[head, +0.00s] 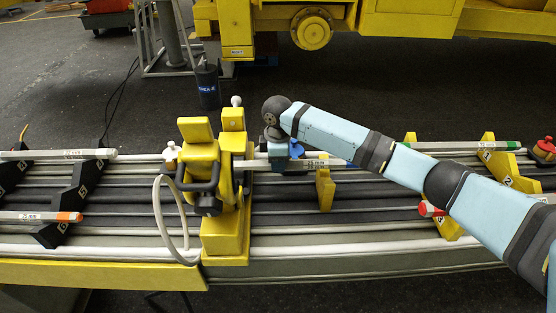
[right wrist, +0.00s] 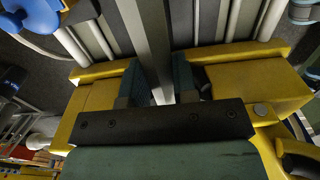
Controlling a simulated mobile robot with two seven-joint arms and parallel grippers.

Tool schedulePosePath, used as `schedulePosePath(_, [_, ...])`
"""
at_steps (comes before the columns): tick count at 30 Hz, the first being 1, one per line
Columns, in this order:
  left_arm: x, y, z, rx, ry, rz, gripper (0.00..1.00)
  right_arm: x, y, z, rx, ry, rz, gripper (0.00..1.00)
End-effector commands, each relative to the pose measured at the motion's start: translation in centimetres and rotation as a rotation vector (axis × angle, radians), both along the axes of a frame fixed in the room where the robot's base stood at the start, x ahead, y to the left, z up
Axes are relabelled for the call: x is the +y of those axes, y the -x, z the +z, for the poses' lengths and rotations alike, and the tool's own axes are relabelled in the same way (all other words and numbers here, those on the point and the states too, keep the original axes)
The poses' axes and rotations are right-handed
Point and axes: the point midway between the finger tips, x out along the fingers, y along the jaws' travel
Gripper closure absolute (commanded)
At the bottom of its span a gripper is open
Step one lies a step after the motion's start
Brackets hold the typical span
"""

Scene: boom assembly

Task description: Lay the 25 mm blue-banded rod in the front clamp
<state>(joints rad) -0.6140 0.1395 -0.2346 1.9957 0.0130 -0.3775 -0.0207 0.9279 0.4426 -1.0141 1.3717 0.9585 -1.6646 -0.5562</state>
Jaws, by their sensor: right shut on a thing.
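The front clamp (head: 222,225) is a yellow block with two raised upper parts and a dark handle, standing on the long bench. The pale, blue-banded rod (head: 311,163) lies level along the bench, its left part at the clamp's right side and its blue end partly behind my right arm. My right gripper (head: 279,158) is shut on the rod just right of the clamp. In the right wrist view the grey rod (right wrist: 150,35) runs between the teal fingers (right wrist: 160,85), with yellow blocks on both sides. Whether the rod rests in the clamp's seat is hidden. My left gripper is not in view.
A small yellow support (head: 325,190) stands right of the clamp. Green-banded (head: 470,146) and orange-banded (head: 45,216) rods lie on racks at right and left. A pale cable loop (head: 161,220) hangs at the clamp's left. Large yellow machinery (head: 410,20) stands behind.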

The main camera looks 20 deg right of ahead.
Motion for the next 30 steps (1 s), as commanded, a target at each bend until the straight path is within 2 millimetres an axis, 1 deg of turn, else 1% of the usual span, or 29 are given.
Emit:
schedulePosePath(4, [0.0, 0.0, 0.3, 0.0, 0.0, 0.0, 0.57, 0.0, 0.0, 0.2, -0.001, -0.001, 0.0, 1.0])
schedulePosePath(16, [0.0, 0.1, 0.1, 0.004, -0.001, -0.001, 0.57, 0.0, 0.0, 0.0, -0.001, -0.001, 0.0, 1.0])
schedulePosePath(30, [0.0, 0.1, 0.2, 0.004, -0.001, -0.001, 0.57, 0.0, 0.0, -1.5, -0.001, 0.0, 0.001, 1.0])
